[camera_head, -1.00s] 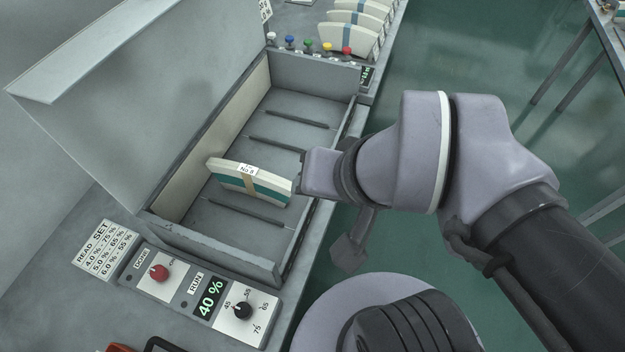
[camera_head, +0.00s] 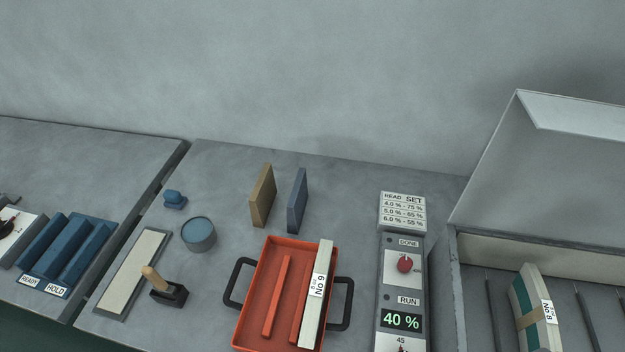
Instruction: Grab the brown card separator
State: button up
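The brown card separator (camera_head: 263,196) stands upright on the grey table, behind the red tray. A blue-grey separator (camera_head: 297,201) of similar shape stands just to its right, with a narrow gap between them. My gripper is not in the current head view, so its state and its distance from the brown separator cannot be seen.
The red tray (camera_head: 241,329) with black handles holds a pale bundle marked No 9 (camera_head: 318,296). A blue round tin (camera_head: 198,235), a stamp (camera_head: 168,291) and a pale pad (camera_head: 133,272) lie left. A control box (camera_head: 386,290) and open-lidded bin (camera_head: 456,300) stand right.

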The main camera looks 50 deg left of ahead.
aim_at(262, 198)
jog(key=u, duration=2.35)
jog(key=i+j+z, duration=0.1)
jog(key=j+z, duration=0.15)
jog(key=j, duration=0.15)
jog(key=j+z, duration=0.2)
jog(key=j, duration=0.2)
jog(key=i, duration=0.05)
